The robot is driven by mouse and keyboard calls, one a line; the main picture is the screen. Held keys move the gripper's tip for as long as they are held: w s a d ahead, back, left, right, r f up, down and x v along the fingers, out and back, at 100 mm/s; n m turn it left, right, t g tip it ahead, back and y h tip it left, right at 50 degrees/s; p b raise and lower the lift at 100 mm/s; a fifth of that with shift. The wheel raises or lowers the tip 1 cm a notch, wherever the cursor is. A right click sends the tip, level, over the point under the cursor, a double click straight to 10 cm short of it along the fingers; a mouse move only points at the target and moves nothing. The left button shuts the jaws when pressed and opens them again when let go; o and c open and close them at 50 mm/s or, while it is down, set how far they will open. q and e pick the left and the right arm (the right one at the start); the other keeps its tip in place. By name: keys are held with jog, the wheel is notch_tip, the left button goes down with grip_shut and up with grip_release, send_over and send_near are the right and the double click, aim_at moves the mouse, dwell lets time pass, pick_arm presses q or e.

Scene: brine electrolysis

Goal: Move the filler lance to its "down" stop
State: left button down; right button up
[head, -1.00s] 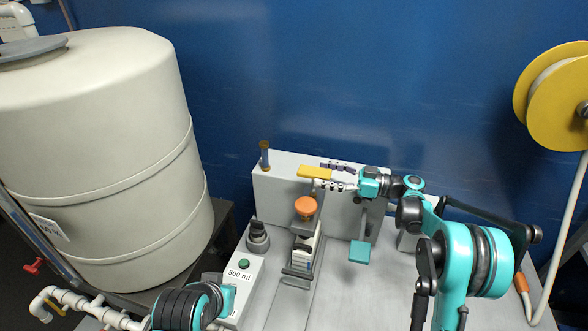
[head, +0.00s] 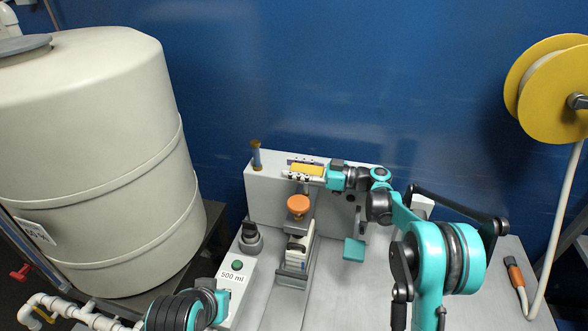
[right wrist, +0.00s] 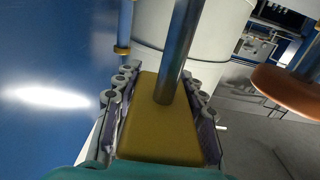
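The filler lance shows as a yellow handle block (head: 308,169) high in front of the grey housing, above an orange round knob (head: 298,204). In the right wrist view a metal rod (right wrist: 178,50) stands up from the yellow block (right wrist: 160,125). My right gripper (head: 304,174) has its fingers on both sides of the block; they lie close along its edges, and I cannot tell whether they press on it. My left arm's end (head: 221,302) is low, beside the box marked 500 ml (head: 236,276); its fingers cannot be made out.
A grey housing (head: 269,200) stands behind the lance. A teal paddle (head: 354,249) hangs right of it. A black-topped fitting (head: 250,238) is at left, a large beige tank (head: 95,170) further left.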

grip_shut()
notch_tip(320, 180, down, 5)
jog(key=shift+s+r+b, duration=0.1)
jog(key=shift+r+b, duration=0.1)
jog(key=shift+b, duration=0.95)
jog(key=o, duration=1)
grip_release()
jog(key=shift+f, duration=0.1)
notch_tip(320, 180, up, 10)
jog(key=shift+r, duration=0.1)
